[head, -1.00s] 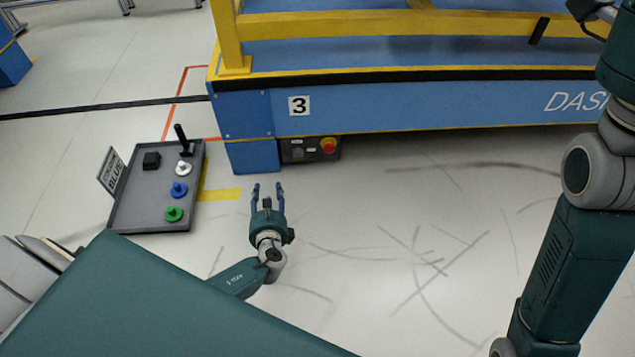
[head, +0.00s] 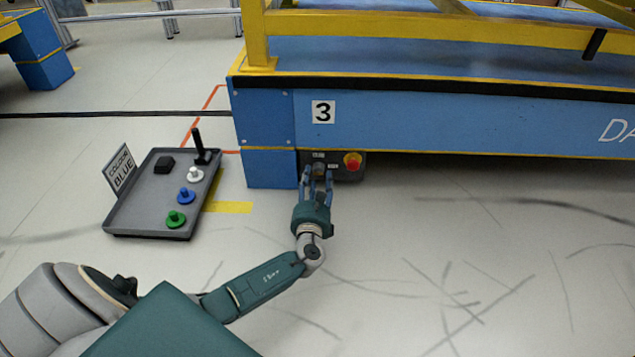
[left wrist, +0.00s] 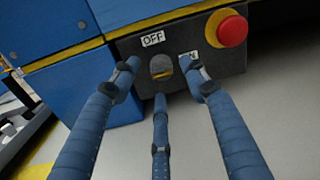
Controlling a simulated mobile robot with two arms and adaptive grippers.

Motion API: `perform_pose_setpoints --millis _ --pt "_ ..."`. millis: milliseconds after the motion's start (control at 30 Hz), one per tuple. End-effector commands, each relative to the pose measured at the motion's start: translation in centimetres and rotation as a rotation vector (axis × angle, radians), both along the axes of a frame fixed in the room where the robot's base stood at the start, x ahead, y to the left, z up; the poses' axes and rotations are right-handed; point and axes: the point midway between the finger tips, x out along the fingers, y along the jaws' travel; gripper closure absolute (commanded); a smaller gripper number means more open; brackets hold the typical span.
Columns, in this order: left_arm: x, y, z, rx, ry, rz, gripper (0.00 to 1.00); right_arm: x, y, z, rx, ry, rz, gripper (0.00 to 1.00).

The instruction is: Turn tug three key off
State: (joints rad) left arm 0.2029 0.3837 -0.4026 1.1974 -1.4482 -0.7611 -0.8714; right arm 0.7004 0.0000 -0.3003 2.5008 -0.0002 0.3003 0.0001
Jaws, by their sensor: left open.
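The blue tug (head: 400,125) with a "3" label (head: 323,111) stands ahead. Its dark control panel (head: 345,172) sits low on the front and also shows in the left wrist view (left wrist: 125,45). In the wrist view the panel bears an OFF label (left wrist: 153,39), a partly covered label to the right, and the key switch (left wrist: 161,66) between them. A red stop button (head: 352,160) on a yellow base is at the right. My left gripper (head: 317,172) is open, its blue fingers spread around the key switch in front of the panel. I cannot tell whether they touch it.
A grey tray (head: 125,222) on the left holds a joystick (head: 198,145), a black block and white, blue and green knobs, with a "BLUE" sign (head: 120,172) beside it. The floor to the right of my left arm is clear.

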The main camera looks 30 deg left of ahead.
Motion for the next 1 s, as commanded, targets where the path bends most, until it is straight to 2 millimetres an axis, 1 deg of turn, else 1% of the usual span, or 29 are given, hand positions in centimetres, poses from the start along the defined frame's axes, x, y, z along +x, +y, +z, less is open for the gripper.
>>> perform_pose_setpoints --millis 33,200,533,667,700,733,767,1000 --pt "0.7 0.4 -0.4 0.001 -0.003 0.001 0.55 0.0 0.0 -0.9 0.0 0.0 0.0 1.0" --pt "2.0 1.1 -0.2 0.0 0.0 0.001 0.55 0.0 0.0 -1.6 0.0 0.0 0.0 1.0" --pt "2.2 1.2 0.0 0.0 0.001 0.0 0.55 0.0 0.0 -1.5 -0.001 0.0 0.0 1.0" --pt "2.2 1.2 0.0 0.0 0.001 0.0 0.81 0.0 0.0 -1.5 -0.001 0.0 0.0 1.0" --pt "2.2 1.2 0.0 0.0 0.001 0.0 0.89 0.0 0.0 -1.5 -0.001 0.0 0.0 1.0" --pt "2.2 1.2 0.0 0.0 0.001 0.0 0.95 0.0 0.0 -1.5 -0.001 0.0 0.0 1.0" --pt "2.2 1.2 0.0 0.0 0.0 0.0 0.98 0.0 0.0 -1.5 -0.001 0.0 0.0 1.0" --pt "2.2 1.2 0.1 -0.011 -0.008 0.001 0.99 0.0 0.0 -1.5 -0.001 0.0 0.0 1.0"
